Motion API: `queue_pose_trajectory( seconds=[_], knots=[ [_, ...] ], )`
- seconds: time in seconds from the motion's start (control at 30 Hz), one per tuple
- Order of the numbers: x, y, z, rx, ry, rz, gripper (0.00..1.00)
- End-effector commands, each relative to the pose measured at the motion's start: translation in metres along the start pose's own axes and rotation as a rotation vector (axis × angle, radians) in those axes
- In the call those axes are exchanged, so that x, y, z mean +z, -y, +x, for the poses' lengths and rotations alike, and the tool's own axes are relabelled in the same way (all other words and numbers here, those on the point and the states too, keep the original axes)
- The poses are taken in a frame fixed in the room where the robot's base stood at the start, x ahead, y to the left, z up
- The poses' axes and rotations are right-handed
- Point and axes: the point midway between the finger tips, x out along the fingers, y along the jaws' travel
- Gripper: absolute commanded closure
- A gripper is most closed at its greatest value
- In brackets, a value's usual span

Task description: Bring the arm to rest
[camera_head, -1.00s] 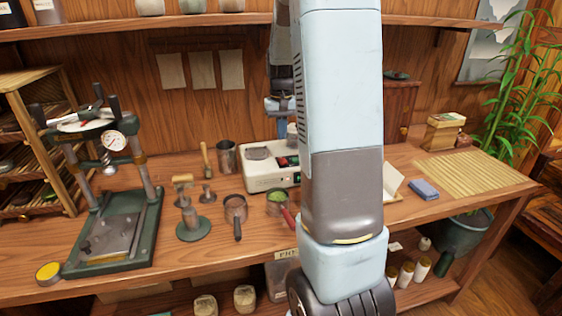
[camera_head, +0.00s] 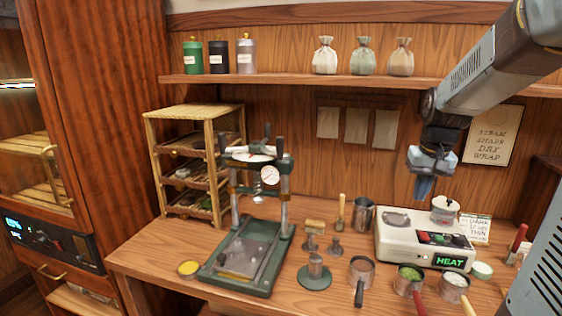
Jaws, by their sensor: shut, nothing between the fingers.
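My gripper (camera_head: 423,188) hangs from my arm at the right of the head view, fingers pointing down. It is shut and empty. It is in the air in front of the back wall, above and behind the white heater (camera_head: 408,245), and looks apart from it. My arm (camera_head: 480,75) comes in from the upper right edge, and another grey part of it fills the lower right corner. That part hides the right end of the bench.
A green press (camera_head: 250,262) with a gauge stands on the bench (camera_head: 150,255), beside a wooden rack (camera_head: 180,112). Pans with handles (camera_head: 361,270) line the front. A shelf (camera_head: 290,80) with canisters and sacks runs above. A tall cabinet (camera_head: 110,120) stands at left.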

Motion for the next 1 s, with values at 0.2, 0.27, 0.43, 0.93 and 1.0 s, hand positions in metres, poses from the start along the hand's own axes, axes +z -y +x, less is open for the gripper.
queue_pose_trajectory(
  seconds=[0.2,0.27,0.43,0.93,1.0],
  knots=[
    [0.036,0.022,-0.028,-0.011,-0.067,-0.041,1.0],
    [0.047,0.028,-0.034,-0.014,-0.083,-0.051,1.0],
    [0.076,0.041,-0.049,-0.021,-0.134,-0.08,1.0],
    [0.163,0.067,-0.072,-0.03,-0.277,-0.162,1.0],
    [0.172,0.069,-0.072,-0.03,-0.292,-0.169,1.0]
  ],
)
